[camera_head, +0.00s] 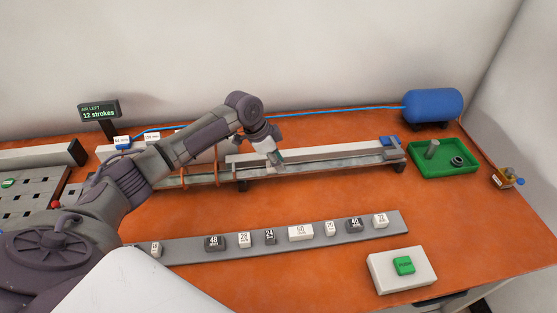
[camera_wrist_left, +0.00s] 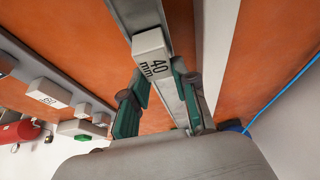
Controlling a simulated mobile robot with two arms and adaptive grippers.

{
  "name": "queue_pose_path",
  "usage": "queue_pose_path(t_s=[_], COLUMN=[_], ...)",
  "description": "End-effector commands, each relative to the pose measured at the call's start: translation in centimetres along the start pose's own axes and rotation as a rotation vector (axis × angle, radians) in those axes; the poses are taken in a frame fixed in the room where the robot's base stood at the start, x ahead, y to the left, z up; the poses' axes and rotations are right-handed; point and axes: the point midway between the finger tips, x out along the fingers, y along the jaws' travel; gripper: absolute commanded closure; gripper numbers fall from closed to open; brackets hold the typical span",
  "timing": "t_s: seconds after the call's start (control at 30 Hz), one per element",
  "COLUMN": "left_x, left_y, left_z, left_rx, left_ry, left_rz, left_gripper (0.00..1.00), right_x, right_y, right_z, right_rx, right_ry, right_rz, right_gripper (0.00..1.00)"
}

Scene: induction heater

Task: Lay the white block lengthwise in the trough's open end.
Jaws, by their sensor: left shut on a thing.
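The white block (camera_wrist_left: 151,45), marked "40 mm", is between the green-padded fingers of my left gripper (camera_wrist_left: 157,68) in the left wrist view. The long grey trough (camera_head: 330,163) runs along the back of the table. In the head view my left gripper (camera_head: 274,157) is over the trough, right of the copper-coloured rings, and mostly hides the block. In the wrist view the block lines up with the trough's channel (camera_wrist_left: 138,12); I cannot tell whether it touches the floor. My right gripper is not in view.
A grey strip (camera_head: 185,250) with several marked blocks lies in front. A white box with a green button (camera_head: 403,265) is front right. A green tray (camera_head: 445,172) and blue tank (camera_head: 433,105) are at the right. The orange table between strip and trough is clear.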

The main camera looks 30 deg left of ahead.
Motion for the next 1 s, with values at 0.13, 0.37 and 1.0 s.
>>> queue_pose_path(t_s=[0.13,0.37,1.0], left_x=[-0.01,0.13,0.31], left_y=[0.0,0.01,0.02], left_z=[-0.02,0.05,0.12], left_rx=[0.0,-0.001,0.0], left_ry=[0.0,0.0,-0.001], left_rz=[0.0,0.001,0.001], left_gripper=[1.0,1.0,0.43], right_x=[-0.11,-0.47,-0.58], right_y=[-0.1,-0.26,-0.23], right_z=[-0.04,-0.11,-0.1], right_rx=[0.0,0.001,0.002], right_ry=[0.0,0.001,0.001], right_rz=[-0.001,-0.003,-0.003], right_gripper=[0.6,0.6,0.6])
